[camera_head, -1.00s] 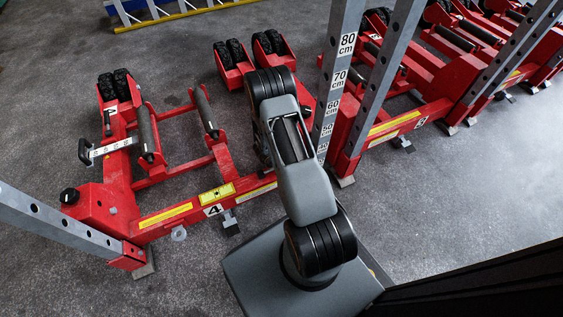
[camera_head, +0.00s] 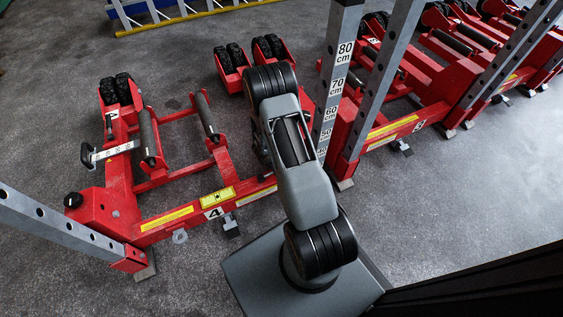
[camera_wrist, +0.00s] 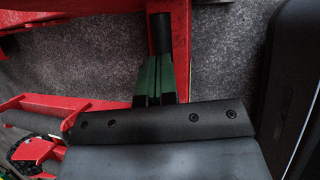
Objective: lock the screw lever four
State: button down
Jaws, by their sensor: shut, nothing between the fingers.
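The red trolley jack marked 4 (camera_head: 122,190) stands on the floor at the left of the head view. It carries a black-ended lever with a white scale (camera_head: 110,152), a black knob (camera_head: 73,200) and a grey ring fitting (camera_head: 180,237) below its front beam. I cannot tell which part is screw lever four. My gripper (camera_wrist: 157,62) shows in the wrist view with its green fingers together and empty. A black cylindrical part (camera_wrist: 160,33) lies just beyond the fingertips; whether they touch it I cannot tell. In the head view my arm hides the gripper.
A grey upright with a centimetre scale (camera_head: 336,85) stands right of my arm. More red jacks, one marked 3 (camera_head: 419,125), run to the upper right. A grey perforated post (camera_head: 60,228) stands at the left.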

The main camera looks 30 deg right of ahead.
notch_tip(320, 180, up, 9)
jog(key=s+a+p, duration=0.1)
jog(key=p, duration=0.2)
jog(key=shift+s+a+r, duration=0.15)
jog(key=shift+s+a, duration=0.15)
jog(key=shift+s, duration=0.05)
notch_tip(320, 180, up, 32)
jog(key=s+a+m+p, duration=0.1)
jog(key=a+m+p, duration=0.2)
jog(key=m+p, duration=0.85)
jog(key=s+a+r+m+y+p, duration=0.1)
jog(key=s+a+r+y+p, duration=0.1)
jog(key=r+p, duration=0.4)
jog(key=s+a+r+m+t+y+p, duration=0.1)
jog(key=s+a+r+p, duration=0.4)
jog(key=r, duration=0.8)
jog(key=s+a+r+m+t+y+p, duration=0.1)
jog(key=s+a+r+m+y+p, duration=0.1)
jog(key=r+p, duration=0.6)
jog(key=s+a+r+m, duration=0.1)
jog(key=s+a, duration=0.1)
jog(key=a, duration=0.1)
jog(key=shift+s+r+y, duration=0.15)
jog(key=shift+r+y, duration=0.15)
jog(key=shift+r, duration=0.05)
